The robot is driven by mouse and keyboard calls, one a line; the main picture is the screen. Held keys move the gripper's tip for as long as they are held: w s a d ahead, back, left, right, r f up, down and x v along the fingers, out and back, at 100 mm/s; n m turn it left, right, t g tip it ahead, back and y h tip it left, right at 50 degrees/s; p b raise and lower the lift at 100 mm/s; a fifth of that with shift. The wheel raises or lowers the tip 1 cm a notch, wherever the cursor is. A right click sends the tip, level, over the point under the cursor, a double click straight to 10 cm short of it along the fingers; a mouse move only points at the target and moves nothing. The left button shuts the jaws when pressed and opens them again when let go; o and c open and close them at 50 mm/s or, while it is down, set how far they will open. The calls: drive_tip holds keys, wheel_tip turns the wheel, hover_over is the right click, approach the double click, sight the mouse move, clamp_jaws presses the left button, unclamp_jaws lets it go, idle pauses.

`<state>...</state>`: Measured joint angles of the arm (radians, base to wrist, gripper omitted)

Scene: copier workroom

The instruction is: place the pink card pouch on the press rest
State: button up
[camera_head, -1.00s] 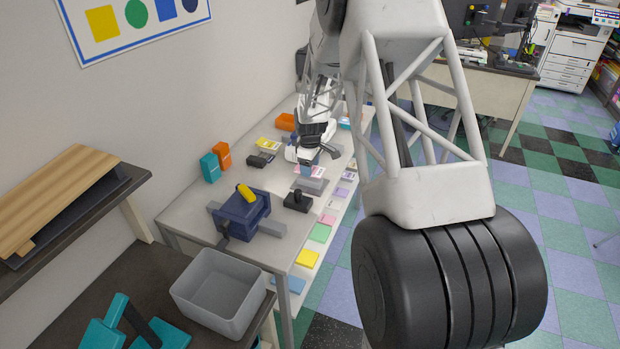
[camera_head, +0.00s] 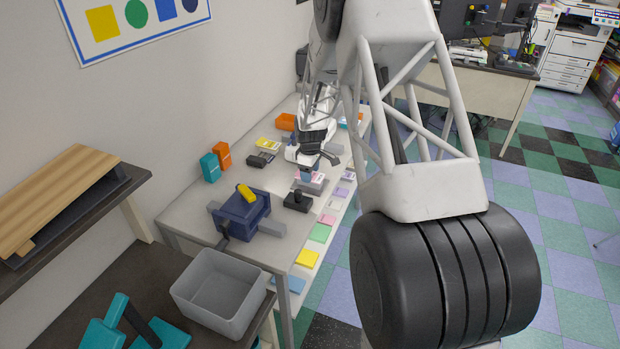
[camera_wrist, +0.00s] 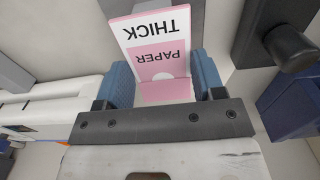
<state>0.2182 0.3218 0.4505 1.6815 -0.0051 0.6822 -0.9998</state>
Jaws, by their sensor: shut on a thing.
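The pink card pouch (camera_wrist: 158,62), marked THICK PAPER with a white band at its far end, sticks out from between the blue fingertips of my gripper (camera_wrist: 165,80) in the wrist view. My gripper is shut on it. In the head view, my gripper (camera_head: 308,176) is over the table, and only a small pink part of the pouch shows beside it. A flat grey pad (camera_head: 314,188), which looks like the press rest, lies just under and beside the gripper. I cannot tell whether the pouch touches it.
A black block with a knob (camera_head: 298,201) stands close in front of the pad. A blue vise-like device (camera_head: 240,214) with a yellow piece on top is nearer. Several coloured cards (camera_head: 320,233) line the right table edge. A grey bin (camera_head: 218,292) stands at the front.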

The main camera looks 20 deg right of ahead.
drive_tip(key=shift+f, duration=0.4)
idle(0.6)
drive_tip(key=o, duration=1.1)
drive_tip(key=shift+r, duration=3.85)
drive_tip(key=shift+a+r, duration=0.1)
